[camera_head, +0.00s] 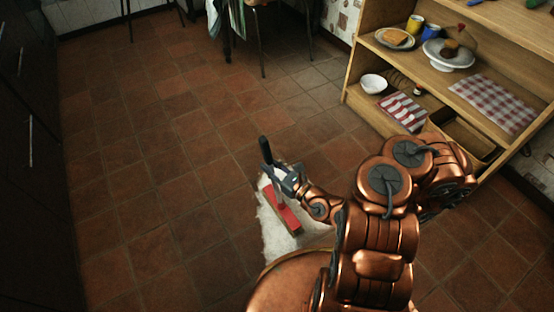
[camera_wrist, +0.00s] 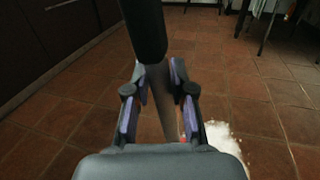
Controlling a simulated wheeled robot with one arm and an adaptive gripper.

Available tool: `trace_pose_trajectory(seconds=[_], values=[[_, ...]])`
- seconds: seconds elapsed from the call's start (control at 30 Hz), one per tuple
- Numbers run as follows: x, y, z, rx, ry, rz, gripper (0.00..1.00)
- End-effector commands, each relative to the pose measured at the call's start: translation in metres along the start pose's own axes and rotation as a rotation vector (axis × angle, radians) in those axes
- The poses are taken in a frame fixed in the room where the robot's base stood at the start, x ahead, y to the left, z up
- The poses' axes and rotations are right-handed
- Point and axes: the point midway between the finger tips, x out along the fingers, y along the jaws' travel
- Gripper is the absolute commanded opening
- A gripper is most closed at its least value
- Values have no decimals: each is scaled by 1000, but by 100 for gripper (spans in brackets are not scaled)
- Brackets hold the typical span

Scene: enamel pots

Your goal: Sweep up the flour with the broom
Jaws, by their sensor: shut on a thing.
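My gripper (camera_head: 290,181) is shut on the broom's handle; in the wrist view my gripper (camera_wrist: 158,98) has a finger on each side of it. The broom (camera_head: 281,211) has a red head with a pale strip along its edge and a dark grip at the top of the handle. In the wrist view the broom (camera_wrist: 150,28) rises through the middle, and its head is mostly hidden. White flour (camera_head: 277,240) lies on the tiles under and around the broom head, partly hidden by my arm. The flour (camera_wrist: 224,139) also shows at the lower right of the wrist view.
A wooden shelf unit (camera_head: 349,82) with dishes and checked cloths stands at the right. Dark cabinets (camera_head: 25,150) line the left. Table and chair legs (camera_head: 261,45) stand at the back. The tiled floor (camera_head: 150,170) left of the flour is clear.

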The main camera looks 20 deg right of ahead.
Motion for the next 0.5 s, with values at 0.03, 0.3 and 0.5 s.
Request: trace_pose_trajectory(seconds=[0.03, 0.3, 0.5], values=[[1, 10, -1, 9, 13, 7, 0], [10, 42, -1, 8, 10, 7, 0], [16, 65, 0, 6, 8, 5, 0]])
